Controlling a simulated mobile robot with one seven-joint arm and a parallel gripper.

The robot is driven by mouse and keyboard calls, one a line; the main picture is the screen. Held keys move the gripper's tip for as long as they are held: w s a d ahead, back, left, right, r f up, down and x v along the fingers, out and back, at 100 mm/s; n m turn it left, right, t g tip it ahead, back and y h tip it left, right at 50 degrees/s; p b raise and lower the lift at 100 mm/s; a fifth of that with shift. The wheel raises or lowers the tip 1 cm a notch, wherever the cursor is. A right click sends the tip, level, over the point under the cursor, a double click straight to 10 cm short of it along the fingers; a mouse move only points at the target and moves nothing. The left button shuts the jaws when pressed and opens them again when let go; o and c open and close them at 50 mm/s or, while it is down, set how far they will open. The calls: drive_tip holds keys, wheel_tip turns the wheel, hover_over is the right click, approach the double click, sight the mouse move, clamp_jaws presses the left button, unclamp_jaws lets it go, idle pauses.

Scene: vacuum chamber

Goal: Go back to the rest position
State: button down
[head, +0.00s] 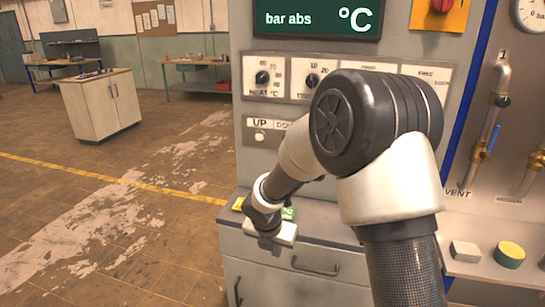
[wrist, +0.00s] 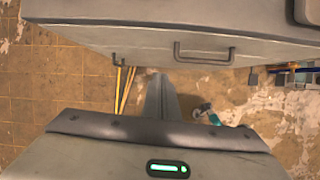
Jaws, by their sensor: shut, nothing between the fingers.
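My arm reaches forward across the head view, its large dark joint in front of the panel. My gripper (head: 272,238) is at the arm's far end, low in front of the cabinet's counter edge. It is small and partly merged with the pale wrist part, and I see nothing held in it. It is shut and empty.
The control panel (head: 243,90) with dials and a display stands close ahead. Below it is a drawer cabinet (head: 270,280) with a handle. At right are pipes, a gauge, a yellow-green round item (head: 509,254) and a pale block (head: 466,251). The floor (head: 60,220) at left is open.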

drive_tip(key=s+d+r+m+p, duration=0.2)
drive_tip(key=s+d+r+m, duration=0.25)
drive_tip(key=r, duration=0.35)
drive_tip(key=s+d+r+m+h+p, duration=0.1)
drive_tip(key=s+d+r+m, duration=0.2)
drive_tip(key=r+m, duration=0.4)
drive_tip(key=s+d+r+m+p, duration=0.2)
drive_tip(key=s+d+r+m, duration=0.25)
drive_tip(key=r, duration=0.45)
drive_tip(key=s+r+m+y+p, duration=0.1)
drive_tip(key=s+r+m, duration=0.3)
drive_tip(key=s+m, duration=0.3)
drive_tip(key=s+d+r+m+t+y+p, duration=0.1)
drive_tip(key=s+r+m+p, duration=0.1)
drive_tip(key=s+r+m, duration=0.3)
drive_tip(key=s+m, duration=0.3)
drive_tip(key=shift+s+m, duration=0.25)
drive_tip(key=shift+m, duration=0.15)
